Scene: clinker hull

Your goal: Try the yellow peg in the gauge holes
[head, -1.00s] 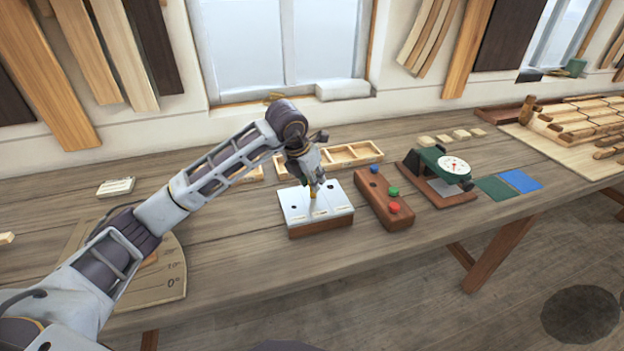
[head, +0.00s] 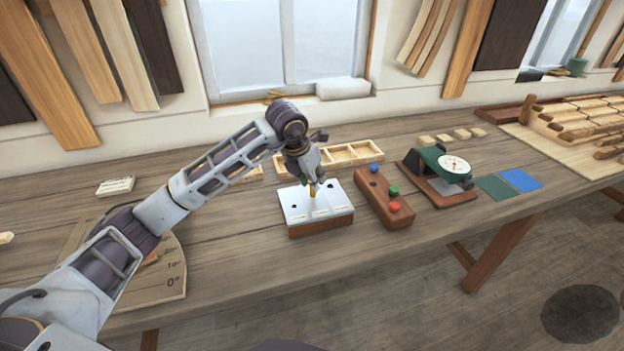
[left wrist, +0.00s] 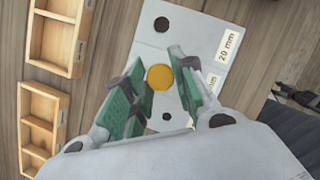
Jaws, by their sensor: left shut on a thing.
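The yellow peg (head: 312,191) stands upright at the middle of the gauge block (head: 297,216), a metal-topped wooden block with labelled holes. My left gripper (head: 314,184) is right above the block, shut on the peg. In the left wrist view the peg's round yellow top (left wrist: 160,77) lies between the green finger pads (left wrist: 158,88). A dark open hole (left wrist: 161,24) shows beside a "20 mm" label, and a smaller hole (left wrist: 167,116) shows on the other side. The peg's lower end is hidden, so I cannot tell how deep it sits. My right gripper is not in view.
A wooden rack with blue, green and red pegs (head: 384,205) stands just right of the block. A divided wooden tray (head: 350,154) lies behind it. The bench front-right of the block is clear.

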